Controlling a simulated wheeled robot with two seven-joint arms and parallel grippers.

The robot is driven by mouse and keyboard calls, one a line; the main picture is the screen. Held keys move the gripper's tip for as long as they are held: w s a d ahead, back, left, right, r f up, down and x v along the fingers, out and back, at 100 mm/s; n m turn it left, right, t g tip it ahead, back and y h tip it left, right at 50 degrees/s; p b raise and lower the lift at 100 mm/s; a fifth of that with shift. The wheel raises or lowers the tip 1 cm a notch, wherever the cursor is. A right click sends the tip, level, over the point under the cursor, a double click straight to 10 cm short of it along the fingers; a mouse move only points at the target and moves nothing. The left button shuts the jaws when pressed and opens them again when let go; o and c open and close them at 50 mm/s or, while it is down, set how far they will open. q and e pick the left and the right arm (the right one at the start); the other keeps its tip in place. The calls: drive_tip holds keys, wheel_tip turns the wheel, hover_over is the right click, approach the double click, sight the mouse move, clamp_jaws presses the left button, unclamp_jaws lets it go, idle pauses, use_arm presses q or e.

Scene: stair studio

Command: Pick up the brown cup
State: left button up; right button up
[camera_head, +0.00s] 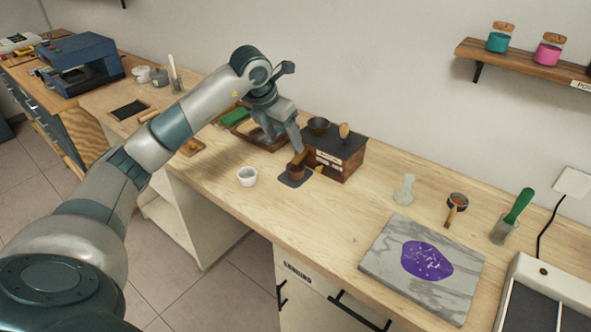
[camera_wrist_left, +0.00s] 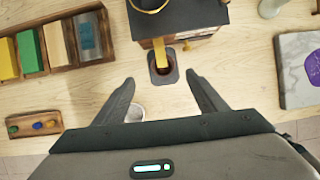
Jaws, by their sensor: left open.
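The brown cup (camera_head: 296,171) stands on a small dark square mat (camera_head: 288,182) in front of a wooden box. In the left wrist view the cup (camera_wrist_left: 163,67) lies just beyond the gap between my fingertips, with a tan strip over its far rim. My left gripper (camera_head: 298,152) is open and points down over the cup. In the wrist view its two fingers (camera_wrist_left: 160,80) are spread wide with nothing between them. I cannot tell the exact height of the fingertips above the cup. My right gripper is not in view.
A wooden box with a dark top (camera_head: 347,147) stands close behind the cup. A white cup (camera_head: 247,176) is to its left, partly behind a finger in the wrist view. A tray of coloured blocks (camera_wrist_left: 50,75) lies to the left. The counter (camera_head: 335,205) is clear in front right.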

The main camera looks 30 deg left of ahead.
use_arm(q)
drive_tip(key=p, duration=0.2)
hover_over(294, 163)
drive_tip(key=s, duration=0.1)
drive_tip(key=f, duration=0.5)
drive_tip(key=shift+s+a+f, duration=0.2)
drive_tip(key=shift+a+f, duration=0.1)
drive_tip(key=shift+f, duration=0.1)
drive_tip(key=shift+d+f+p, duration=0.15)
drive_tip(key=shift+f+p, duration=0.25)
drive_tip(key=shift+f, duration=0.05)
drive_tip(key=p+x, duration=0.1)
drive_tip(key=x, duration=0.2)
drive_tip(key=shift+s+d+p, duration=0.15)
drive_tip(key=shift+s+p, duration=0.05)
drive_tip(key=shift+p, duration=0.15)
drive_tip(key=shift+w+f, duration=0.25)
drive_tip(key=shift+f, duration=0.45)
drive_tip(key=shift+c, duration=0.5)
drive_tip(key=c, duration=1)
